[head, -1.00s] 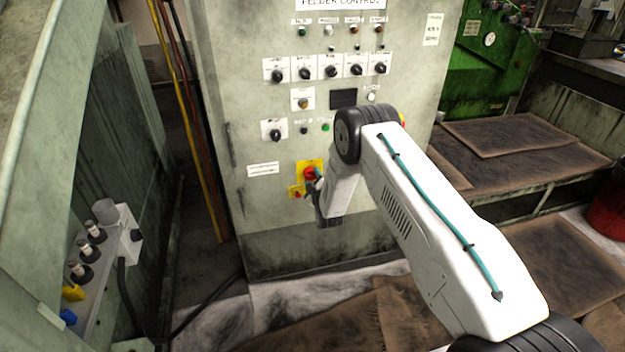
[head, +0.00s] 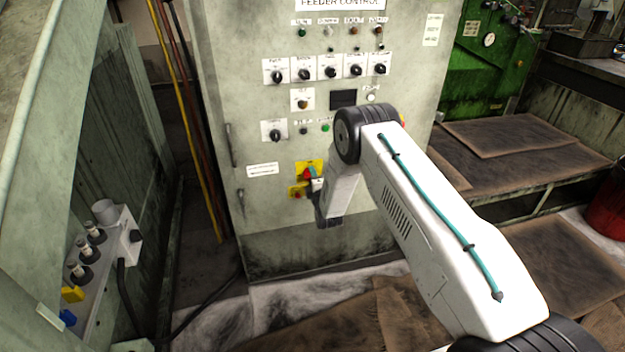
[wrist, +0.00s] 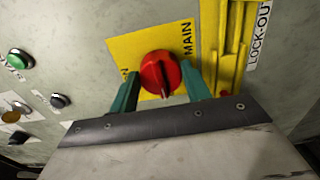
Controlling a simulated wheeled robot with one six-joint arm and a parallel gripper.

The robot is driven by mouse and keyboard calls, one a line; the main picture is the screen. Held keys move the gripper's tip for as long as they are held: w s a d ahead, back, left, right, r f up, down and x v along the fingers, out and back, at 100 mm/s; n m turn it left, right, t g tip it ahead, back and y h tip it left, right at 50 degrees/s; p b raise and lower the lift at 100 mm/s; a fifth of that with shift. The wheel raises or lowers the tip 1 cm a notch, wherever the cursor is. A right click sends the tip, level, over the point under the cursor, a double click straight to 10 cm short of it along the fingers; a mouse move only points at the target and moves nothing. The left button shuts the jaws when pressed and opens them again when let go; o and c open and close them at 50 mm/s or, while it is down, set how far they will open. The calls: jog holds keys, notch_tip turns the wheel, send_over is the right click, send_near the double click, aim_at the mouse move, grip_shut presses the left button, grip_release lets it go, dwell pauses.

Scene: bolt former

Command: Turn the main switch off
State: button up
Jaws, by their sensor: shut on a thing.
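The main switch is a round red knob (wrist: 160,74) on a square yellow plate (wrist: 185,35). The plate reads MAIN along its right side, with a partly hidden word at its left. The knob's ridge runs nearly up and down in the wrist view, with a pale mark towards the bottom. My gripper (wrist: 160,80) has one teal finger on each side of the knob, shut on it. In the head view, the switch (head: 307,174) sits low on the grey cabinet, partly covered by my gripper (head: 313,182).
The feeder control cabinet (head: 290,215) carries several rotary switches above. A yellow lock-out fitting (wrist: 229,50) stands close beside the main switch plate. A green button (wrist: 20,58) lies to the left in the wrist view.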

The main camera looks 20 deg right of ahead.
dwell(0.4)
jog(key=o, duration=1)
jog(key=shift+c, duration=0.2)
jog(key=shift+s, duration=0.15)
jog(key=s, duration=0.7)
jog(key=shift+s, duration=0.3)
